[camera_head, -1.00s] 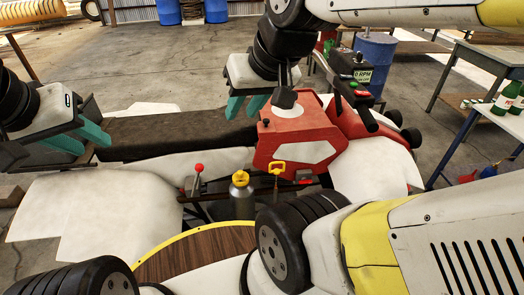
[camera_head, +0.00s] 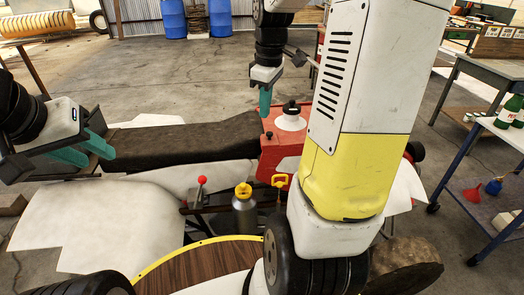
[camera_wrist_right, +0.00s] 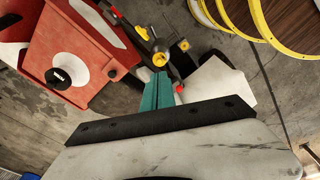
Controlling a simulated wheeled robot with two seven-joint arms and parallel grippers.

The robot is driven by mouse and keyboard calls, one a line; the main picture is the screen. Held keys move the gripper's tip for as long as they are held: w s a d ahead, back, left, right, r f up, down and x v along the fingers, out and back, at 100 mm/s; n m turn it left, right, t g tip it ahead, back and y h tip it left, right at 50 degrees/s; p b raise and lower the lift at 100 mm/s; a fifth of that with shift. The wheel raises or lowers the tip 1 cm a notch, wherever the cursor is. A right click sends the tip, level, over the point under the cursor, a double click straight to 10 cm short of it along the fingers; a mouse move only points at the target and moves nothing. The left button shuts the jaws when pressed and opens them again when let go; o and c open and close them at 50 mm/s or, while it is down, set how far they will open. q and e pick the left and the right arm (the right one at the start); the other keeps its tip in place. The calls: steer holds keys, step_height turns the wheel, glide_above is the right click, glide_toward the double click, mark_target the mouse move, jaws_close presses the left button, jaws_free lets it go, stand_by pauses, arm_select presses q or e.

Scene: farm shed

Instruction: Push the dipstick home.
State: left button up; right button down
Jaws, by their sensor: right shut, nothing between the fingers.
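The dipstick shows as a yellow handle (camera_head: 279,181) on a thin stem, beside the red tractor body (camera_head: 272,150) in the head view. Its lower end is hidden, so how deep it sits cannot be told. My right gripper (camera_head: 265,103) is shut and empty, fingers pointing down near the back of the red body, apart from the handle. In the right wrist view its teal fingertips (camera_wrist_right: 158,78) lie just below several yellow parts; which is the dipstick is unclear. My left gripper (camera_head: 84,150) is open and empty at the left, near the dark seat.
A grey canister (camera_head: 244,212) with a yellow cap and a red-knobbed lever (camera_head: 201,182) stand left of the dipstick. A black cap (camera_head: 291,109) tops the red body. My right arm hides much of the tractor. A blue-framed table (camera_head: 458,170) stands at right.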

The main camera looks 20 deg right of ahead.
steer(key=w+d+f+n+g, duration=0.2)
steer(key=w+d+f+n, duration=0.15)
steer(key=f, duration=0.25)
steer(key=w+d+f+n+g, duration=0.1)
steer(key=w+d+f+n, duration=0.1)
steer(key=d+f, duration=0.4)
glide_above(280, 182)
step_height(280, 182, down, 14)
steer(key=shift+w+f, duration=0.1)
steer(key=shift+f, duration=0.15)
steer(key=shift+f, duration=0.1)
step_height(280, 182, down, 9)
steer(key=shift+f, duration=0.3)
steer(key=shift+s, duration=0.2)
